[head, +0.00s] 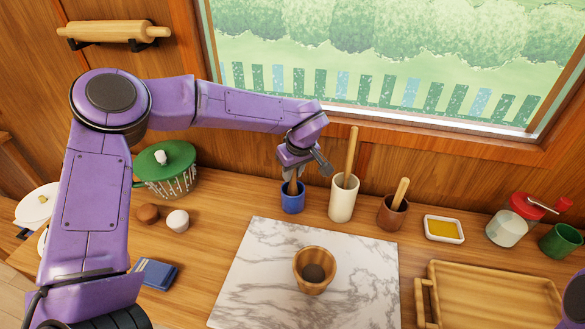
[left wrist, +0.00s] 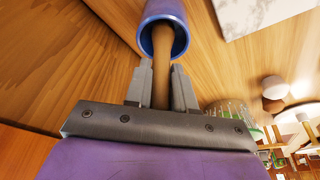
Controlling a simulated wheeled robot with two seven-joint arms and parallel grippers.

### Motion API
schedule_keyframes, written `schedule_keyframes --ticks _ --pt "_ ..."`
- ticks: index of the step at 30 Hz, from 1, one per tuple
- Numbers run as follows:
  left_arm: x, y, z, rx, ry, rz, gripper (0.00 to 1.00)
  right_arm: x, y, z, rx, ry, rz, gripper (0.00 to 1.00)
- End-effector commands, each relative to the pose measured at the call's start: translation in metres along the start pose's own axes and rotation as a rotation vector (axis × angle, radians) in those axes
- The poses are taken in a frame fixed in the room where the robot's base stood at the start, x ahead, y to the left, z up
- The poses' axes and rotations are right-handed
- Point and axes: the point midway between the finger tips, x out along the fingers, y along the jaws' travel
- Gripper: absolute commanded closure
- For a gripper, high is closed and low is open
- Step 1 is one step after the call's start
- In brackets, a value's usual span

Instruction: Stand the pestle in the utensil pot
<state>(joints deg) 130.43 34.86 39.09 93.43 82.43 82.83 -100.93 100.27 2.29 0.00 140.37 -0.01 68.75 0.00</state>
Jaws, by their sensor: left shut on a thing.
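My left gripper (head: 296,176) is above a small blue pot (head: 292,202) at the back of the counter. It is shut on the wooden pestle (head: 293,187), whose lower end is inside the mouth of the blue pot. In the left wrist view the pestle (left wrist: 161,82) runs between the fingers (left wrist: 159,75) into the blue pot (left wrist: 163,12). How deep it sits and whether it touches the bottom are hidden. My right gripper is out of view.
A white pot (head: 342,205) with a wooden stick and a brown pot (head: 391,218) with a wooden handle stand to the right. A wooden mortar (head: 305,280) sits on the marble slab (head: 255,270). A green-lidded pot (head: 165,160) stands to the left.

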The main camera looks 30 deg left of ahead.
Motion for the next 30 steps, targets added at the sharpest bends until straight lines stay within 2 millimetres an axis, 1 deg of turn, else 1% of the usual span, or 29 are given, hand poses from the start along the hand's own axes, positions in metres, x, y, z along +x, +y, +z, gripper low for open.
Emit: schedule_keyframes --ticks 2,3,4,5,13,16,20,24,27,30 --pt "0.000 0.000 0.000 0.000 0.000 0.000 1.00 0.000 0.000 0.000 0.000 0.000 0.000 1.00" --pt "0.000 0.000 0.000 0.000 0.000 0.000 0.63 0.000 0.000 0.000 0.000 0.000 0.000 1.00" --pt "0.000 0.000 0.000 0.000 0.000 0.000 0.54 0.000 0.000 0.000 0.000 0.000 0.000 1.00" --pt "0.000 0.000 0.000 0.000 0.000 0.000 0.47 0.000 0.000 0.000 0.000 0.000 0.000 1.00" --pt "-0.001 0.000 0.000 0.000 0.000 0.000 0.47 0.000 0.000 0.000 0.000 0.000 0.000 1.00" --pt "-0.009 0.001 0.000 -0.001 0.001 0.001 0.47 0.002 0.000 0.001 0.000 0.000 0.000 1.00" --pt "-0.036 0.001 0.000 -0.003 0.002 0.004 0.47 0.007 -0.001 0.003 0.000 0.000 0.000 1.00" --pt "-0.070 0.001 0.000 -0.001 0.003 0.004 0.47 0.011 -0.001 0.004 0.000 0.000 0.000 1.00" --pt "-0.089 0.001 0.000 -0.002 0.001 0.002 0.47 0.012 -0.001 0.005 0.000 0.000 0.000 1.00" --pt "-0.101 0.000 0.000 0.000 0.001 0.000 0.47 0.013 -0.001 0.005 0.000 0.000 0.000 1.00"
